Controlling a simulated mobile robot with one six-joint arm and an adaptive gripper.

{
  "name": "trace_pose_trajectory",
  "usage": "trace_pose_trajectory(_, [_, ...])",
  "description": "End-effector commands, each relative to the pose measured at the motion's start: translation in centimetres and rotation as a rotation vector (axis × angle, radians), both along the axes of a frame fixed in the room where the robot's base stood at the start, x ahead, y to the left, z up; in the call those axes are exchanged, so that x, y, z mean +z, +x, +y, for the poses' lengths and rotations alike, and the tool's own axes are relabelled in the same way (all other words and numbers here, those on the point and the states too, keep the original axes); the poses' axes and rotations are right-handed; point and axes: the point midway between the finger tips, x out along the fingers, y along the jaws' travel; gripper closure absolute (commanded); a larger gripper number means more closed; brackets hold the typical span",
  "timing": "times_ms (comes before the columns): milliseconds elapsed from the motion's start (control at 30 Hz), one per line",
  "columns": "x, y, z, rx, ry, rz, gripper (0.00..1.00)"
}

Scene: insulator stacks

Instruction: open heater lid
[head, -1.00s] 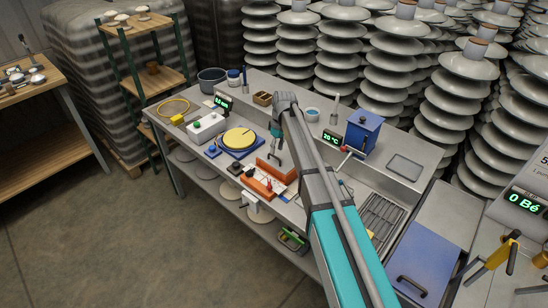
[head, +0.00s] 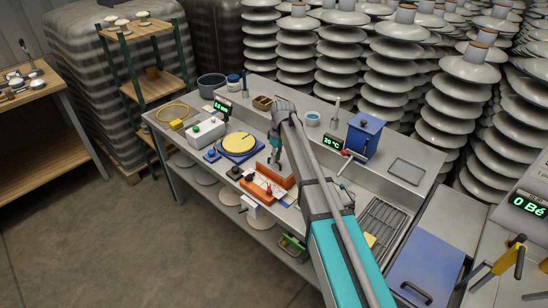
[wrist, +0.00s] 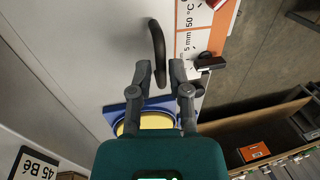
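A blue box (head: 363,134) with a lid, likely the heater, stands on the bench's raised back shelf. A display (head: 333,142) reading 20 °C is at its left. My gripper (head: 274,158) hangs over the bench left of the box, near the yellow disc on a blue base (head: 240,144). In the wrist view my gripper (wrist: 160,72) is open, its two fingers apart and empty. A curved black handle (wrist: 157,45) on a grey surface shows there, its lower end between the fingertips in the picture. I cannot tell whether they touch or what the handle belongs to.
An orange tray (head: 262,194) with a white card lies in front of my gripper. A blue panel with a black handle (head: 415,292) is at lower right. A wire rack (head: 381,222) and a shallow grey tray (head: 406,171) lie right of my arm.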

Motion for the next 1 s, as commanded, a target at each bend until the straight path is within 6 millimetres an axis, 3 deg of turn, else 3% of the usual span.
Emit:
trace_pose_trajectory(67, [0.0,0.0,0.0,0.000,0.000,0.000,1.00])
trace_pose_trajectory(300, [0.0,0.0,0.0,0.000,-0.001,-0.001,1.00])
trace_pose_trajectory(333, [0.0,0.2,1.2,0.002,0.000,-0.001,1.00])
trace_pose_trajectory(667, [0.3,0.2,-0.1,0.000,0.001,-0.001,1.00])
trace_pose_trajectory(767, [0.3,0.2,-0.1,0.000,0.001,-0.001,0.86])
trace_pose_trajectory(933, [0.2,0.1,-0.1,0.000,0.000,0.000,0.55])
trace_pose_trajectory(1000, [0.3,0.1,-0.1,0.000,0.000,0.000,0.52])
